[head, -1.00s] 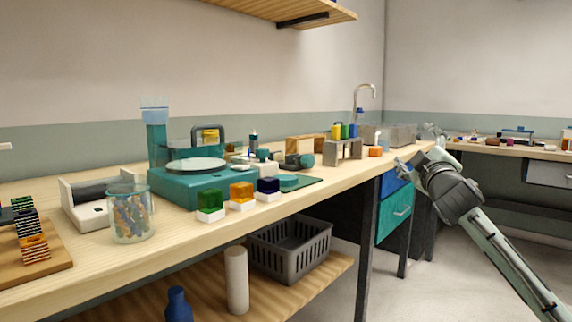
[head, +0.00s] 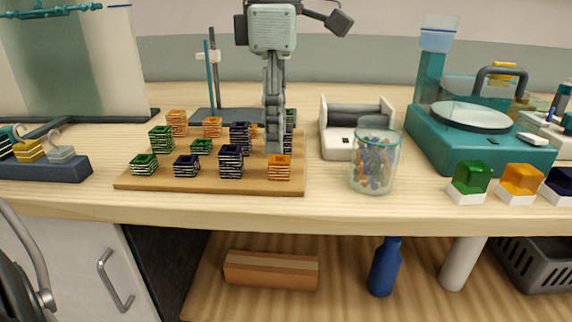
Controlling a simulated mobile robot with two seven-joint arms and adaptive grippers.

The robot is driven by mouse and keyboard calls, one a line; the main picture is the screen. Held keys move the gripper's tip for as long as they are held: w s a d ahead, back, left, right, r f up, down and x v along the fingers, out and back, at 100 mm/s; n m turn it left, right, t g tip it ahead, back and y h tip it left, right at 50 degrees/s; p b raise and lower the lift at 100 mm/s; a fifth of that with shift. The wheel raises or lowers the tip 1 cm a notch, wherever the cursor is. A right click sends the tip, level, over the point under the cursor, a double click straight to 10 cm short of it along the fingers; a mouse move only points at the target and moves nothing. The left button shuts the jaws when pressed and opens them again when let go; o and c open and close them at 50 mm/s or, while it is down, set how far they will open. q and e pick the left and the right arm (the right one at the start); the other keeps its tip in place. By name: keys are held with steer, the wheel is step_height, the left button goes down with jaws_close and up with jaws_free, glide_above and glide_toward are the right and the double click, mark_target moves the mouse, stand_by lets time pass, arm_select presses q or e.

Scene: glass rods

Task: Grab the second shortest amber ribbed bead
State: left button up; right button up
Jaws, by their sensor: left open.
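Several ribbed amber beads stand on a wooden board (head: 210,186). One is at the back left (head: 176,122), one at the back middle (head: 212,127), and one at the front right (head: 279,168). Another amber bead (head: 253,131) at the back is mostly hidden. The back-left bead looks tallest; the exact height order is hard to tell. My left gripper (head: 273,150) points down over the right part of the board, its fingertips just behind or above the front-right amber bead. Its fingers are seen nearly edge-on, with nothing visible held. My right gripper is out of view.
Green beads (head: 161,139) and dark blue beads (head: 231,162) crowd the board around the amber ones. A glass jar (head: 374,165) and a white cradle (head: 338,142) stand to the right. A stand (head: 211,75) rises behind. A dark rack (head: 45,169) sits left.

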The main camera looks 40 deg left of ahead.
mark_target(279, 169)
arm_select(q)
steer(key=f, duration=0.4)
steer(key=shift+w+d, duration=0.1)
steer(key=shift+w, duration=0.1)
steer(key=shift+f, duration=0.3)
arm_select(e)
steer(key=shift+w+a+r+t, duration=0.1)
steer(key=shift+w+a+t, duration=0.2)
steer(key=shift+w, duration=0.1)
arm_select(q)
steer(key=shift+c, duration=0.2)
jaws_close()
steer(key=shift+r, duration=0.1)
